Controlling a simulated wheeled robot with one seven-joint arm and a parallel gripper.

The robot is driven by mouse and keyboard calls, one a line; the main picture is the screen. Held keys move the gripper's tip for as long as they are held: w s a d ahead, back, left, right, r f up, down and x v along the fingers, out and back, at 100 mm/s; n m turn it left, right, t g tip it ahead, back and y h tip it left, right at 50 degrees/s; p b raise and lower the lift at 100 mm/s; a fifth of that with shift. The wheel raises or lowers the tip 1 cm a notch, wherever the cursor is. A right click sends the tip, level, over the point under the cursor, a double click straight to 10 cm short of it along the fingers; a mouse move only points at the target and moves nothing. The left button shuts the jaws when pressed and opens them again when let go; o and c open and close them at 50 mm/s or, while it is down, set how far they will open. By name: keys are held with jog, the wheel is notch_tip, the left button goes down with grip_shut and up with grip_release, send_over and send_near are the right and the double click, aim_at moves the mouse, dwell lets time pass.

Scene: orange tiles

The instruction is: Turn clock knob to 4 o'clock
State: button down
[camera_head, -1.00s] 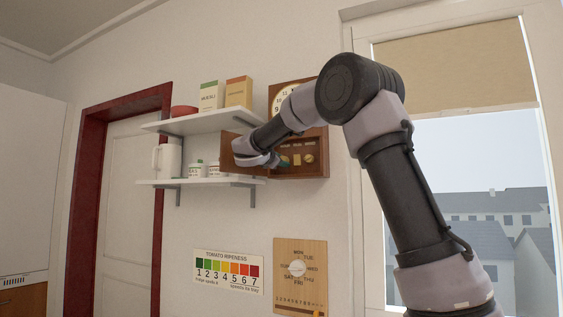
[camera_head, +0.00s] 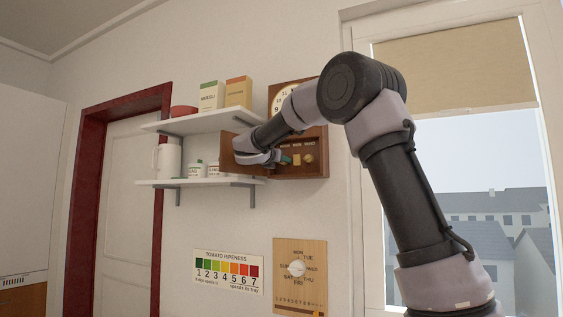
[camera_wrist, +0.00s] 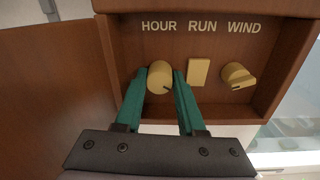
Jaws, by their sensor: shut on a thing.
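The wooden wall clock (camera_head: 314,140) has a pale round dial (camera_head: 281,97) in its upper part, largely hidden by my arm; I cannot read its hands. In the wrist view, a round cream knob (camera_wrist: 160,77) sits under the word HOUR in an open compartment. A short dark mark shows on its lower right edge. My gripper (camera_wrist: 161,78) has its two green fingers on either side of this knob and is shut on it. It also shows in the head view (camera_head: 279,158) at the clock's lower front.
A cream RUN piece (camera_wrist: 199,72) is close to the right finger, with a WIND knob (camera_wrist: 238,76) further right. The compartment's wooden door (camera_wrist: 50,100) stands open at left. Shelves (camera_head: 200,182) with jars are left of the clock. A weekday dial board (camera_head: 300,290) hangs below.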

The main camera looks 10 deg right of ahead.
jog(key=shift+f, duration=0.2)
dwell(0.3)
jog(key=c, duration=0.8)
grip_release()
jog(key=shift+r, duration=0.1)
jog(key=v, duration=1.1)
jog(key=shift+w, duration=0.1)
